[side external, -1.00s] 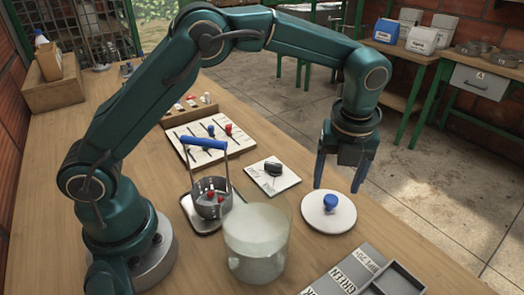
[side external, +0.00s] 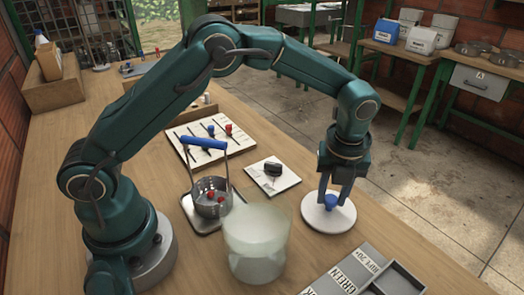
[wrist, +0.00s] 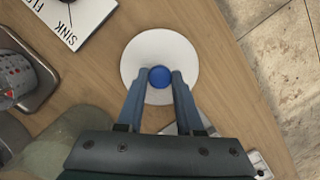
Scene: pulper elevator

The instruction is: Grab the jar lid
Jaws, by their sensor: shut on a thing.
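The jar lid (side external: 316,215) is a white disc with a blue knob (side external: 331,201) at its middle. It lies on the wooden table, right of the cloudy glass jar (side external: 257,247). My gripper (side external: 334,202) is low over the lid, its blue fingers shut on the knob. In the wrist view the lid (wrist: 138,56) shows ahead of the fingers, with the blue knob (wrist: 160,77) between the fingertips. The lid looks flat, and I see no clear gap between it and the table.
A metal strainer pot with a blue handle (side external: 204,144) stands on a tray left of the jar. A white card (side external: 261,182) with a dark object lies behind the jar. A grey labelled tray (side external: 395,282) is at the front right. The table's right edge is near the lid.

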